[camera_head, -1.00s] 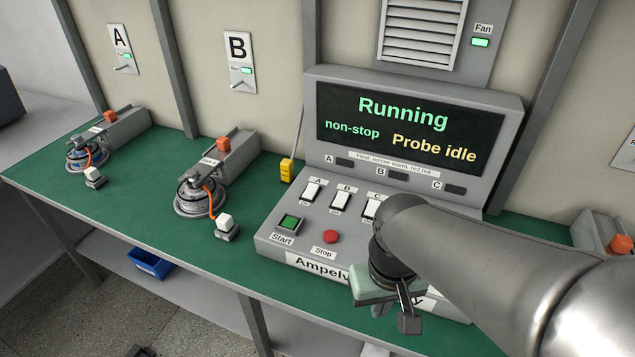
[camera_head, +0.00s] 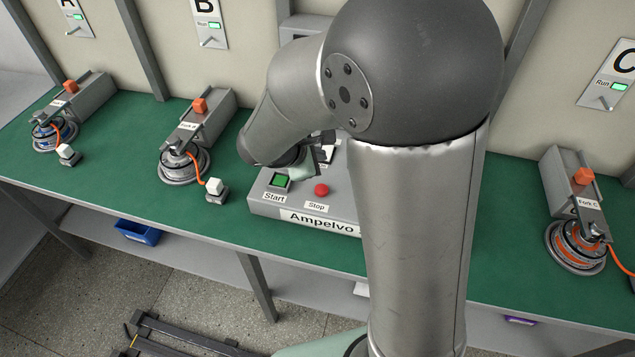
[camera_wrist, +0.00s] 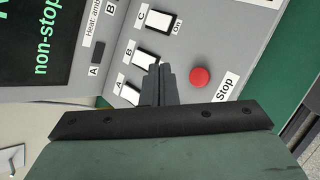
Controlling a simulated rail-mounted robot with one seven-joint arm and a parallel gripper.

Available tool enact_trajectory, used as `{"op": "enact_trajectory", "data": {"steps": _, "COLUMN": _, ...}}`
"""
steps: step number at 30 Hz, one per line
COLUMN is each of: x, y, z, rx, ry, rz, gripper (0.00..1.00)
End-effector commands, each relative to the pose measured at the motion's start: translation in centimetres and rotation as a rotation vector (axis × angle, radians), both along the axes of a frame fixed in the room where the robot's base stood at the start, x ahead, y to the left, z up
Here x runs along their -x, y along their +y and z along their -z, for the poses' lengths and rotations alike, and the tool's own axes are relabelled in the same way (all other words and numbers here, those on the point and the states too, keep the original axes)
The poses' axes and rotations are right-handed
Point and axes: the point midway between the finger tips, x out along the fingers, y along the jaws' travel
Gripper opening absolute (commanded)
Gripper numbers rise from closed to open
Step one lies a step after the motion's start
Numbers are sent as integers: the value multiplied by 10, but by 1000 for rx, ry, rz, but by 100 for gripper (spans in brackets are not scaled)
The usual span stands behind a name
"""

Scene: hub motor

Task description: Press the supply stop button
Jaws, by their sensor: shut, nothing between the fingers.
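The supply panel (camera_head: 265,208), labelled Ampelvo, stands on the green bench. Its red stop button (camera_head: 321,190) sits to the right of the green start button (camera_head: 280,181). In the wrist view the red stop button (camera_wrist: 200,78) is just to the right of my fingertips, with its Stop label beside it. My gripper (camera_wrist: 162,72) is shut and empty, its tips over the panel by the B switch (camera_wrist: 145,58). In the head view my arm hides most of the panel and its screen, and only part of my gripper (camera_head: 312,160) shows. I cannot see contact with the panel.
Switches C (camera_wrist: 160,22) and A (camera_wrist: 132,92) flank switch B. Motors in fork A (camera_head: 52,132), fork B (camera_head: 184,162) and fork C (camera_head: 580,245) stand along the bench. A blue bin (camera_head: 138,232) is on the shelf below.

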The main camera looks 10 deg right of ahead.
Motion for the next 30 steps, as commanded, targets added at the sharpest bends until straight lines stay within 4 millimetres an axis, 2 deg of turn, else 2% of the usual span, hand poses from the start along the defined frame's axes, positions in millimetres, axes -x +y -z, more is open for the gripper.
{"op": "enact_trajectory", "data": {"steps": 8, "x": 0, "y": 0, "z": 0, "rx": -1, "ry": 0, "rz": 2, "gripper": 0}}
{"op": "enact_trajectory", "data": {"steps": 14, "x": 0, "y": 0, "z": 9, "rx": -1, "ry": 0, "rz": 3, "gripper": 0}}
{"op": "enact_trajectory", "data": {"steps": 20, "x": 1, "y": -1, "z": 31, "rx": -1, "ry": 1, "rz": 4, "gripper": 0}}
{"op": "enact_trajectory", "data": {"steps": 30, "x": 1, "y": -1, "z": 81, "rx": -2, "ry": -1, "rz": 4, "gripper": 0}}
